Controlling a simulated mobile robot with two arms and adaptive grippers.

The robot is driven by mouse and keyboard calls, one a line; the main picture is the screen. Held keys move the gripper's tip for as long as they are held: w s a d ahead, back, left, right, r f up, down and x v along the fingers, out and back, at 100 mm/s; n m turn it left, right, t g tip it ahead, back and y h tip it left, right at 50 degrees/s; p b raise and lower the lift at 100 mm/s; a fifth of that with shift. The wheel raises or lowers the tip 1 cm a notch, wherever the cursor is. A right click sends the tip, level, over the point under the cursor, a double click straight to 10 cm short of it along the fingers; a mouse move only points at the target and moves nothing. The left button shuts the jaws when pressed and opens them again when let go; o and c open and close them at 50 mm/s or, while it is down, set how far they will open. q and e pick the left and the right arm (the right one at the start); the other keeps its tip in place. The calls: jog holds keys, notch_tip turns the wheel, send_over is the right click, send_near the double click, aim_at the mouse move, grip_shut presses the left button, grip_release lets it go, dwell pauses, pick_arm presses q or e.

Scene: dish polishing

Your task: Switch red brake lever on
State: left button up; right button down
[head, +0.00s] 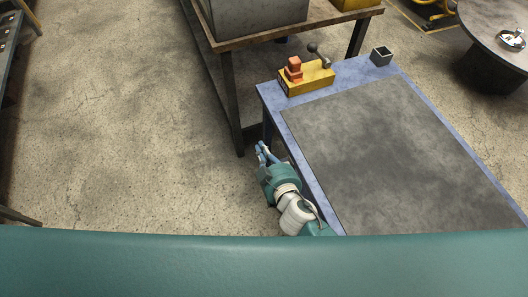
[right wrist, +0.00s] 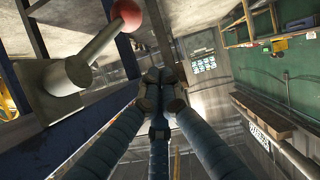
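A lever with a red ball knob (right wrist: 127,13) shows at the upper left of the right wrist view. Its grey arm rises from a grey base (right wrist: 62,78) beside a blue surface. In the head view I cannot make out this red knob. My right gripper (head: 261,149) hangs beside the left edge of the blue table in the head view. In the right wrist view its blue fingers (right wrist: 160,88) meet at their dark tips, with nothing seen between them. The red knob is apart from the fingers, up and to the left. My left gripper is not in view.
The blue table (head: 300,150) has a dark grey top. A yellow block (head: 306,80) with red parts and a dark-knobbed lever stands at its far end, near a small dark open box (head: 381,56). A brown workbench (head: 228,75) stands behind. Floor left is clear.

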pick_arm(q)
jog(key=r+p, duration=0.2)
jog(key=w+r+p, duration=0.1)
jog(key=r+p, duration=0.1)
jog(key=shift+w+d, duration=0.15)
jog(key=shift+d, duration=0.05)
pick_arm(e)
jog(key=shift+g+h, duration=0.3)
jog(key=shift+g, duration=0.6)
jog(key=f, duration=0.5)
jog(key=shift+w+d+f, duration=0.25)
jog(key=shift+w, duration=0.1)
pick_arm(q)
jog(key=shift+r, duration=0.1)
pick_arm(e)
jog(key=r+p, duration=0.4)
jog(key=shift+w+a+r, duration=0.1)
jog(key=shift+w+a, duration=0.2)
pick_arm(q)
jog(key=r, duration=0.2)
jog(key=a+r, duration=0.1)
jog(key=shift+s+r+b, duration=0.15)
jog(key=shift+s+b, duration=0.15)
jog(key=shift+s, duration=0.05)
pick_arm(e)
jog(key=v, duration=1)
jog(key=shift+s+a+f, duration=0.15)
jog(key=shift+s+f, duration=0.1)
jog(key=shift+f, duration=0.2)
